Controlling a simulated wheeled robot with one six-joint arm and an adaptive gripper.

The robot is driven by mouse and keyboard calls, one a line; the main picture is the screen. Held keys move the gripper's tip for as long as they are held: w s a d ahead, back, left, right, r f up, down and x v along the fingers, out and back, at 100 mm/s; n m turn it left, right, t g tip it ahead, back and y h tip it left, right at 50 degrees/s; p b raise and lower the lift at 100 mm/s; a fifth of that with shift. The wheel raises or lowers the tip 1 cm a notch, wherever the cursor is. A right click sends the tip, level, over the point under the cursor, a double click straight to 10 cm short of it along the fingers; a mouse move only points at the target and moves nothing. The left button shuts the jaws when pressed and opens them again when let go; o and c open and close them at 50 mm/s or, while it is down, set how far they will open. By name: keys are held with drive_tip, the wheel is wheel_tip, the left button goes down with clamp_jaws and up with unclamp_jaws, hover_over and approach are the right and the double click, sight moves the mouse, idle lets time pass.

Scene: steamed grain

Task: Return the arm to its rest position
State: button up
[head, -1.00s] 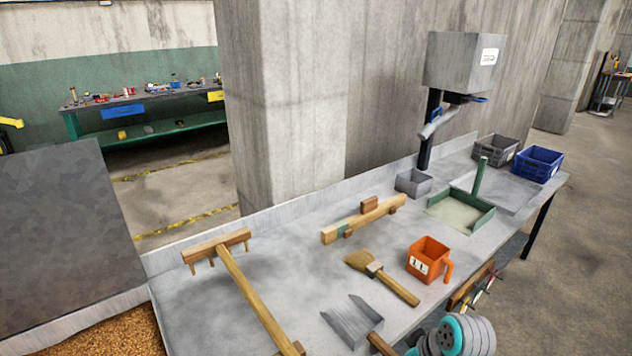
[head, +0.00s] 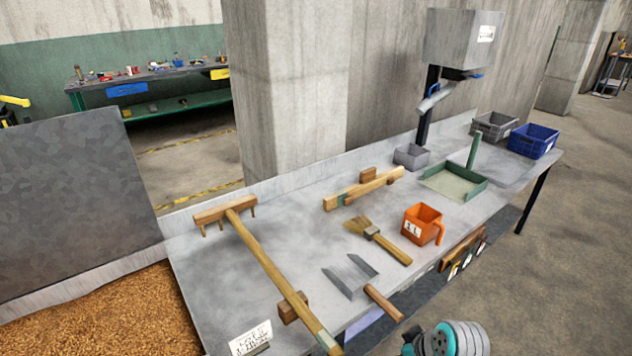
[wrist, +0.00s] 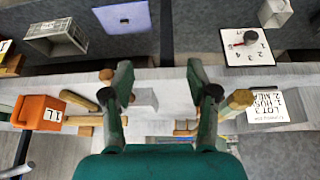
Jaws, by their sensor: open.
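My gripper (wrist: 161,95) is open and empty in the wrist view, its two green fingers spread wide. Nothing is between the fingertips except the view of the bench beyond them. In the head view only a teal and grey part of my arm (head: 455,340) shows at the bottom right, off the front edge of the bench; the gripper itself is out of that view. The metal bench (head: 215,270) stands beside my arm.
On the bench are a wooden rake (head: 262,262), a brush (head: 380,240), a metal scoop (head: 350,275), an orange cup (head: 422,224) and a green tray (head: 453,186). Grain (head: 110,310) fills a bin at left. The orange cup also shows in the wrist view (wrist: 37,112). Floor at right is clear.

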drive_tip(key=s+a+f+m+t+h, duration=0.15)
drive_tip(key=s+f, duration=0.25)
drive_tip(key=s, duration=0.5)
drive_tip(key=s+f+m+t, duration=0.3)
drive_tip(key=s+f, duration=0.1)
drive_tip(key=s, duration=0.5)
drive_tip(key=s+r+m+t, duration=0.1)
drive_tip(key=s+r+t, duration=0.1)
drive_tip(key=s+r, duration=0.6)
drive_tip(key=s+r+m+t+h, duration=0.1)
drive_tip(key=s+r+t, duration=0.2)
drive_tip(key=s+r, duration=0.5)
drive_tip(key=s, duration=0.5)
drive_tip(key=shift+d+t, duration=0.15)
drive_tip(key=shift+t, duration=0.2)
